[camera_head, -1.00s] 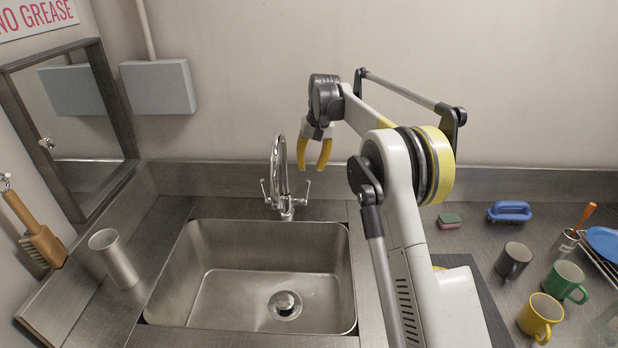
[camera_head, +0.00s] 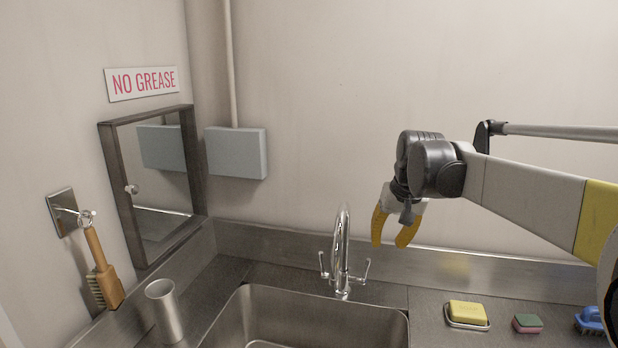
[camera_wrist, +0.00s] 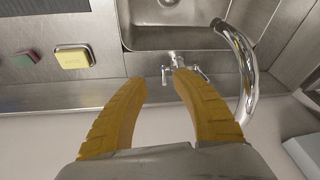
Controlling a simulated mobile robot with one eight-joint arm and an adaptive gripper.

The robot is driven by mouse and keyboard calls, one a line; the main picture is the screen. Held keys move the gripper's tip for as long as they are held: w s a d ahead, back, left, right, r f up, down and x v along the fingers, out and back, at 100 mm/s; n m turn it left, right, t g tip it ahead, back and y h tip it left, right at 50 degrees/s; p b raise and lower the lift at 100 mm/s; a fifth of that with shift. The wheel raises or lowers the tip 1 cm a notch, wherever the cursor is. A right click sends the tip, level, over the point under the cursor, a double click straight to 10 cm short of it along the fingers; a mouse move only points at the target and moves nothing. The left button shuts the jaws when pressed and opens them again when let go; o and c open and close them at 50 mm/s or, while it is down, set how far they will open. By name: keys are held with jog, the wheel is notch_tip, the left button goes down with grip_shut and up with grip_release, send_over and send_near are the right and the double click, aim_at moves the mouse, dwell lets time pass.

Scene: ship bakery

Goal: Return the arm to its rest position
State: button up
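My gripper (camera_head: 396,230) has yellow fingers and hangs in the air to the right of the chrome tap (camera_head: 342,255) in the head view. Its fingers point down and are spread apart with nothing between them. In the wrist view my gripper (camera_wrist: 160,85) also shows open and empty, with the tap's spout (camera_wrist: 240,65) to the right of its fingers. My arm reaches in from the right edge of the head view.
A steel sink (camera_head: 300,300) lies below the tap. A steel cup (camera_head: 165,312) stands left of it. A brush (camera_head: 103,270) hangs at the left wall.

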jog(key=s+f+t+b, duration=0.1)
jog(key=s+f, duration=0.3)
jog(key=s, duration=0.5)
jog(key=s+f+t+b, duration=0.1)
jog(key=s+f, duration=0.3)
jog(key=s, duration=0.6)
jog(key=s+f+t+b, duration=0.1)
jog(key=s+f, duration=0.3)
jog(key=s, duration=0.5)
jog(key=shift+s+n+h+b, duration=0.3)
jog(key=shift+s+b, duration=0.05)
jog(key=shift+s, duration=0.05)
jog(key=shift+a+r, duration=0.1)
